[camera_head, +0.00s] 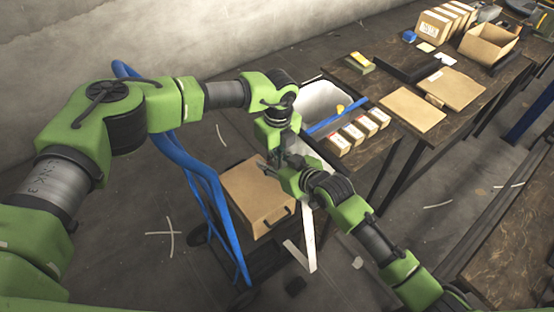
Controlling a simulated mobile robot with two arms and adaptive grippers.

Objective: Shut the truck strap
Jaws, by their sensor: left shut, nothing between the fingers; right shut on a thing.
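The blue hand truck (207,175) stands on the floor left of the table with a brown cardboard box (258,193) on it. A white strap (308,238) hangs down at the box's right side, and a second pale strip (296,256) slants beside its lower end. My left gripper (279,158) points down over the box's top right edge and is shut and empty. My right gripper (267,167) reaches in from the right, close beside the left one, and is shut on the strap. The grippers overlap in the picture, so the held part of the strap is hidden.
A dark table (400,75) at the right carries small boxes (358,132), flat cardboard (412,109) and an open carton (488,44). A white bin (322,100) stands by its left edge. Another table (510,240) is at lower right. The floor between is mostly open.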

